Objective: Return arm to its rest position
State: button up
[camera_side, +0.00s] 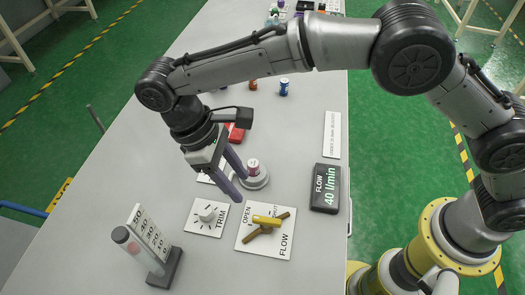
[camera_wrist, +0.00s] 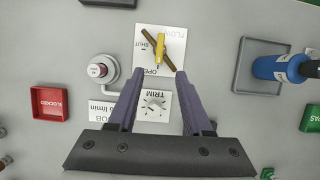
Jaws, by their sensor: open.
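My gripper (camera_side: 240,188) is open and empty, tilted down above the grey bench. In the side view it hangs over the area between the trim dial and the small round stand. In the wrist view its two purple fingers (camera_wrist: 160,73) are spread apart, with the white TRIM plate (camera_wrist: 154,104) seen between them. The FLOW plate (camera_side: 278,247) has a yellow valve handle (camera_side: 266,220), which also shows beyond the fingertips in the wrist view (camera_wrist: 160,49). No contact between the fingers and anything is visible.
The FLOW display (camera_side: 326,188) reads 40 l/min. A scaled flow gauge (camera_side: 149,238) stands at lower left. A red tray (camera_wrist: 51,103) and a blue cylinder (camera_wrist: 279,67) flank the fingers. Small bottles (camera_side: 284,87) stand farther up the bench.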

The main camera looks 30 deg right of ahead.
jog(key=w+d+r+m+y, duration=0.2)
jog(key=w+d+r, duration=0.2)
jog(key=d+r, duration=0.3)
jog(key=s+d+r+m+t+y, duration=0.1)
jog(key=s+d+r+m+t, duration=0.2)
jog(key=d+r, duration=0.95)
jog(key=s+d+m+t, duration=0.3)
jog(key=s+d, duration=0.6)
jog(key=d, duration=0.2)
jog(key=s+d+f+m+t, duration=0.1)
jog(key=s+d+f+t, duration=0.1)
jog(key=s+f, duration=0.5)
jog(key=shift+s+d+f+t, duration=0.35)
jog(key=shift+d+f, duration=0.1)
jog(key=shift+d, duration=0.45)
